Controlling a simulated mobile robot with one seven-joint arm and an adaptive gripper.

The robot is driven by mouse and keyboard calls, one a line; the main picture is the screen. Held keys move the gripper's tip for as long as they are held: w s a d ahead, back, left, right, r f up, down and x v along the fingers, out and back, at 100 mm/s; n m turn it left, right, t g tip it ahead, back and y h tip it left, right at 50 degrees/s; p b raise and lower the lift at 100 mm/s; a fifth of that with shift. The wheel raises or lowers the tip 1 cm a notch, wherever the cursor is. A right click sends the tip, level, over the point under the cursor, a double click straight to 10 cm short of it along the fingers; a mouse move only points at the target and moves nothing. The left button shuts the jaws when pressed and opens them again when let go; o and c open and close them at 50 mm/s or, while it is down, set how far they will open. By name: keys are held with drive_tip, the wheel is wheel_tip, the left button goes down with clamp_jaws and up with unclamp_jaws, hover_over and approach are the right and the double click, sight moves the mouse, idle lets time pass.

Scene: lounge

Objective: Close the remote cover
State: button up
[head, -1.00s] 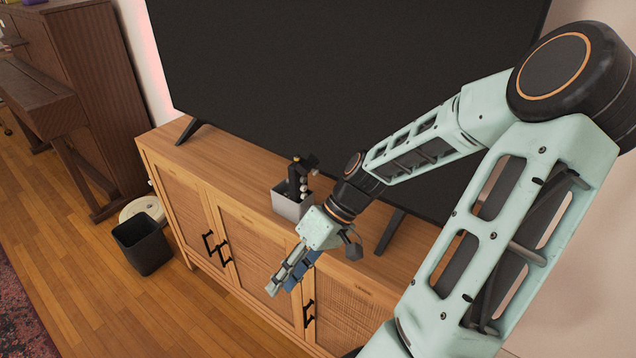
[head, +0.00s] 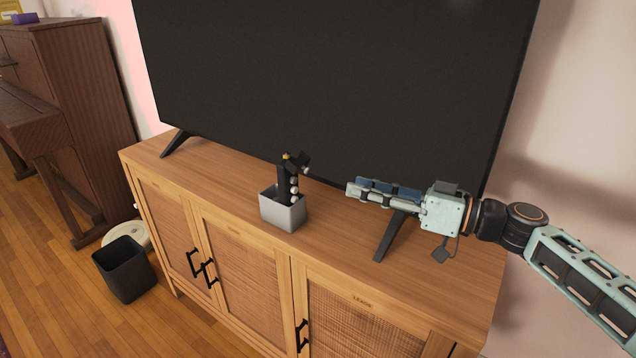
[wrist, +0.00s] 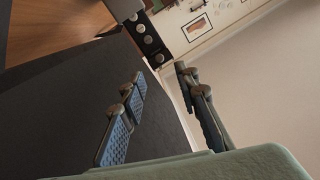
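The remote (head: 284,182) is black with a column of pale round buttons. It stands upright in a small grey box on the wooden cabinet. A dark flap-like part, perhaps its cover, sticks out at the upper right of its top; I cannot tell its exact angle. The remote also shows at the top of the wrist view (wrist: 150,42). My gripper (head: 356,187) is to the right of the remote, apart from it, with fingers pointing left toward it. In the wrist view the two fingers (wrist: 161,76) are spread with nothing between them.
The grey box (head: 284,216) holds the remote. The large black television (head: 330,80) stands close behind, and its right foot (head: 390,238) is below my gripper. The wooden cabinet top (head: 335,232) is clear between the box and that foot. A dark bin (head: 124,270) stands on the floor at left.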

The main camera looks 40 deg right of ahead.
sight(309, 171)
drive_tip(key=b+x, duration=0.1)
drive_tip(key=x, duration=0.9)
drive_tip(key=shift+w+r, duration=0.2)
drive_tip(key=shift+w, duration=0.1)
drive_tip(key=shift+c, duration=0.6)
drive_tip(key=shift+d, duration=0.1)
clamp_jaws()
